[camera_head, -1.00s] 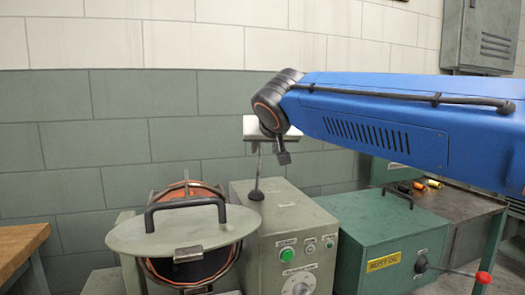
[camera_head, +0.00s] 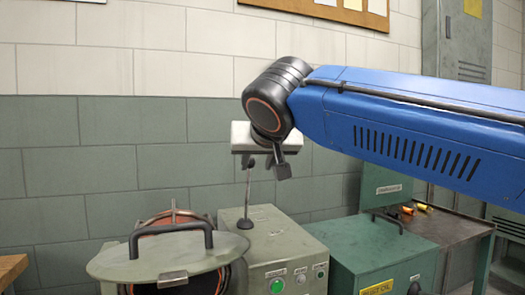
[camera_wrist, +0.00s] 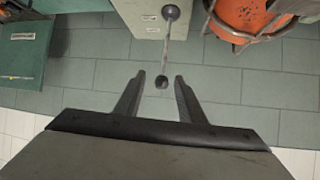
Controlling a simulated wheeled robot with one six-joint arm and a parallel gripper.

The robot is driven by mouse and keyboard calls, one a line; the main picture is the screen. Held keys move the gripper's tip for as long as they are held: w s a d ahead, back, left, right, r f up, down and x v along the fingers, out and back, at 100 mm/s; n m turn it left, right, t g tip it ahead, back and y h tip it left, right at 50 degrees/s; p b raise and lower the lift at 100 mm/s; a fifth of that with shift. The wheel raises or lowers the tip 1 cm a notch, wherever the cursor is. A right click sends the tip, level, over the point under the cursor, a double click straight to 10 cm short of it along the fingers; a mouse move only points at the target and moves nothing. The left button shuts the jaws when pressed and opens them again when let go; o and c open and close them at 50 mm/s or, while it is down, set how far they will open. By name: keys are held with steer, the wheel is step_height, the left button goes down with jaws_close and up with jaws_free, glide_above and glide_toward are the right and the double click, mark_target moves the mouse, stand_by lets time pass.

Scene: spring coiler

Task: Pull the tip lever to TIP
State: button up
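The tip lever (camera_head: 248,190) is a thin grey rod rising from a black boot on the green-grey control box (camera_head: 277,243). It stands nearly upright with a slight lean to the right in the head view. My gripper (camera_wrist: 160,77) is open, with one finger on each side of the knob and visible gaps. In the head view my gripper (camera_head: 264,160) is at the lever's top, and its fingers are partly hidden. No TIP marking is readable.
A round lidded pot (camera_head: 140,262) with a black handle stands left of the control box. A green box (camera_head: 375,255) with a handle stands to the right. The tiled wall (camera_head: 120,150) is behind.

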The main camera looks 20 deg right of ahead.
steer(key=d+v, duration=0.1)
steer(key=v, duration=0.5)
steer(key=shift+s+a+r, duration=0.25)
steer(key=shift+s+a, duration=0.1)
steer(key=shift+a, duration=0.15)
